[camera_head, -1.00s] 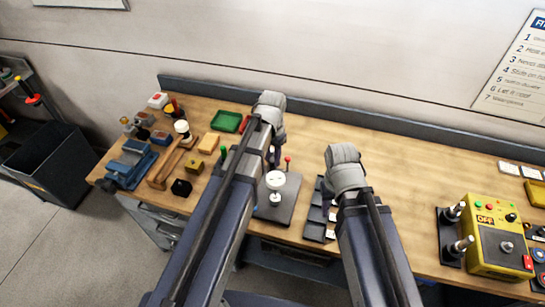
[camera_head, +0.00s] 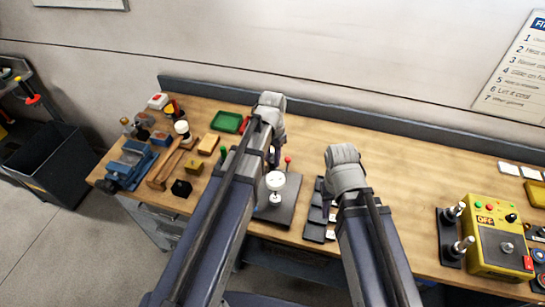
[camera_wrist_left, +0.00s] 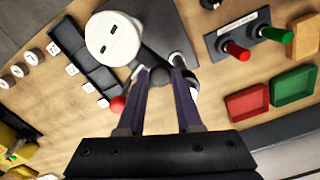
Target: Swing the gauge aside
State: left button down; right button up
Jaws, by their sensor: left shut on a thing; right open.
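The gauge appears to be the white round head (camera_head: 275,180) on a stand over a dark base plate (camera_head: 288,205). In the left wrist view a white disc with two dark slots (camera_wrist_left: 112,38) is beside my left fingers. My left gripper (camera_wrist_left: 160,78) is shut on a small dark knob-like part beside that disc; how the two join is partly hidden. In the head view my left fingertips are mostly hidden by my arm. My right gripper (camera_head: 328,198) is open over the dark tray strip.
A dark segmented tray (camera_head: 315,230) stands right of the base plate. Green (camera_head: 227,122) and red trays lie behind my left arm. A vise (camera_head: 132,163) and small blocks are at left, a yellow control box (camera_head: 497,240) at right.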

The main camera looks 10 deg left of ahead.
dwell(0.7)
pick_arm(q)
jog(key=w+d+n, duration=0.3)
jog(key=w+n, duration=0.3)
jog(key=n, duration=0.9)
jog(key=shift+n, duration=0.4)
dwell(0.4)
jog(key=c, duration=0.8)
grip_release()
jog(key=shift+c, duration=0.2)
